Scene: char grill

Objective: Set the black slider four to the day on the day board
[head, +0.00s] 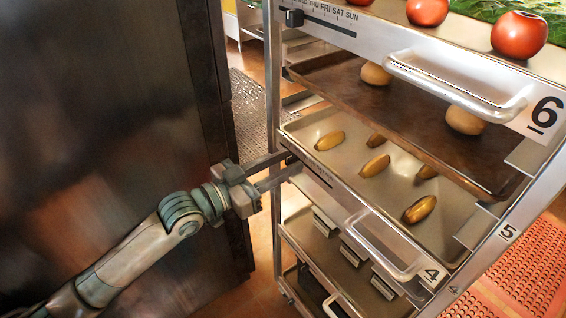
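The shelf rack holds a tray labelled 4 (432,275) at mid height, with a metal handle (385,250) on its front rail. A dark day strip (318,174) runs along the left part of that rail; its lettering is too small to read. My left gripper (291,161) reaches in from the left, with its fingers spaced apart at the left end of this strip. A small dark piece, which looks like black slider four, shows by the fingertips, partly hidden. I cannot tell whether the fingers touch it. My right gripper is out of view.
Above is tray 6 with its handle (460,88), a black slider (294,18) and a day scale (330,15). Tray 4 carries several brown oblong foods (375,166). A dark cabinet (120,100) stands left, close to my arm. An orange mat (520,280) lies at lower right.

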